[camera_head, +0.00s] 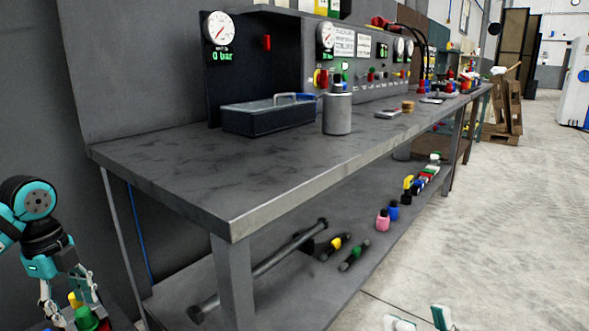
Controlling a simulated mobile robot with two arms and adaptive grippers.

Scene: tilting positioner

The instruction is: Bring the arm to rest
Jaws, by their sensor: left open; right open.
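My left gripper (70,297) is at the lower left, pointing down, with its two fingers spread apart. A green-topped item (87,318) and a small yellow item (74,299) show close to its fingers; I cannot tell whether they touch. Only white and teal tips of my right gripper (420,321) show at the bottom edge, right of centre, over the floor. They are apart, with nothing seen between them. The rest of the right arm is out of view.
A grey workbench (190,165) runs from the left toward the back. It bears a dark tray (268,116), a grey cylinder (337,113) and a gauge panel (370,65). Its lower shelf holds a long bar (260,268) and several small items.

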